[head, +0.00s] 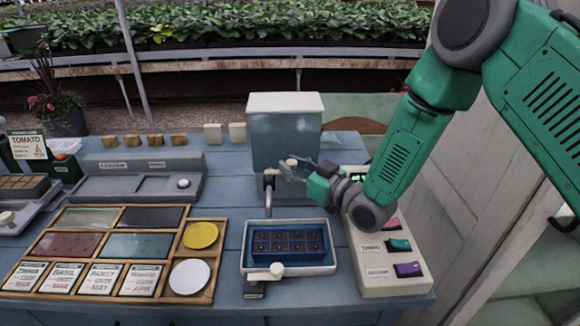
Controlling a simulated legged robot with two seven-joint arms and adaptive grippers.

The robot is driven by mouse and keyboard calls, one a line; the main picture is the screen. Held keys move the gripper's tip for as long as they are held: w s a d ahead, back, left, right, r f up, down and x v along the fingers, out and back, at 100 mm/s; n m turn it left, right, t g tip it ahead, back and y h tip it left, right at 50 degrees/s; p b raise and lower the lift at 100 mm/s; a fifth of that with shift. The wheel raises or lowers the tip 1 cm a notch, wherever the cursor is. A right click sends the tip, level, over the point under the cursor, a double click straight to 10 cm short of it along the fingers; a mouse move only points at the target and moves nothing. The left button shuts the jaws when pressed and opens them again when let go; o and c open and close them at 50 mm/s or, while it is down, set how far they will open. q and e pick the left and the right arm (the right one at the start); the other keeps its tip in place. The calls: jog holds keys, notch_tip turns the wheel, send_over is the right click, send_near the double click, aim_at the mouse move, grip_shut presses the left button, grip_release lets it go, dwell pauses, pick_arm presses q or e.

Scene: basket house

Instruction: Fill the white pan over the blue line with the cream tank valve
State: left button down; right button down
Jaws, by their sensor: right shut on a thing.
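The white pan (312,270) sits on the blue table, below the tank's spout (268,198). A dark blue tray with several cells (288,243) stands inside it. The blue line and any water level cannot be made out. The tank (286,135) is grey-blue with a white lid, behind the pan. The cream valve (292,162) is at the tank's front, partly hidden by my right gripper. My right gripper (291,170) reaches in from the right and is shut on the cream valve. My left gripper is not in view.
A pale panel (376,270) with pink, teal and purple pieces stands right of the pan. A cream-topped part (276,270) is at the pan's front edge. A wooden divided tray (110,255) lies left. A grey station (140,178) stands behind it.

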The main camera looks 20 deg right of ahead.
jog(key=shift+d, duration=0.1)
jog(key=c, duration=1.3)
grip_release()
jog(key=shift+d, duration=0.1)
jog(key=v, duration=1.2)
jog(key=shift+f, duration=0.1)
